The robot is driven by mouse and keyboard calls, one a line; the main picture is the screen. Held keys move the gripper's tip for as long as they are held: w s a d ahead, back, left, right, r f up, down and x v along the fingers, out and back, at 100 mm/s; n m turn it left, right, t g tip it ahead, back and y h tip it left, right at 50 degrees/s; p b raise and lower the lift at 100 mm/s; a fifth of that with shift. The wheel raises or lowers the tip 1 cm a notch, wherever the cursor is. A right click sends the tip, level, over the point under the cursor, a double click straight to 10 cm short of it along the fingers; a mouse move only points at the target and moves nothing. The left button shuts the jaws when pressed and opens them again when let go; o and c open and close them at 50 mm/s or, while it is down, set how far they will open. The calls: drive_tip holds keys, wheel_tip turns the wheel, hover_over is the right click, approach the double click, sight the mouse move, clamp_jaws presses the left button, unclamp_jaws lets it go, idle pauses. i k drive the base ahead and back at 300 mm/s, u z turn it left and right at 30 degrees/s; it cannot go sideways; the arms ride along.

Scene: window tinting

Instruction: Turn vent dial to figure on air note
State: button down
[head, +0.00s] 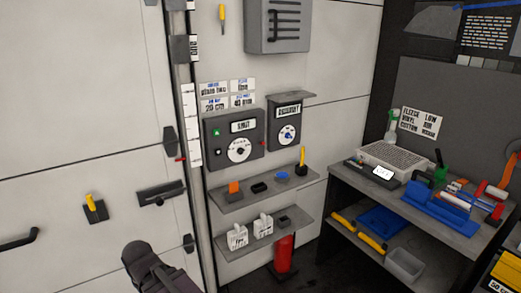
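Two dark control boxes hang side by side on the light wall. The left box (216,138) has a large white round dial (239,149), a green button and a short label whose text is too small to read surely. The right box (285,112), under a small ledge, has a smaller dial with a blue centre (287,134). I cannot tell from the labels which is the vent dial. Several small white notes (214,104) sit above the left box; their figures are blurred. Only a dark part of my arm shows at the bottom, well below and left of the dials; no fingers show.
Two grey shelves (232,200) below the boxes hold small items, including a yellow-handled tool. A red cylinder (285,254) stands beneath. A cluttered workbench (345,182) is at right. Door handles (162,193) jut out at left. The space before the dials looks clear.

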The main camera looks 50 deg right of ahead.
sight(240, 151)
drive_tip(key=z, duration=1.2)
drive_tip(key=k, duration=0.95)
drive_tip(key=u, duration=0.05)
drive_tip(key=i, duration=0.7)
drive_tip(key=z, duration=0.05)
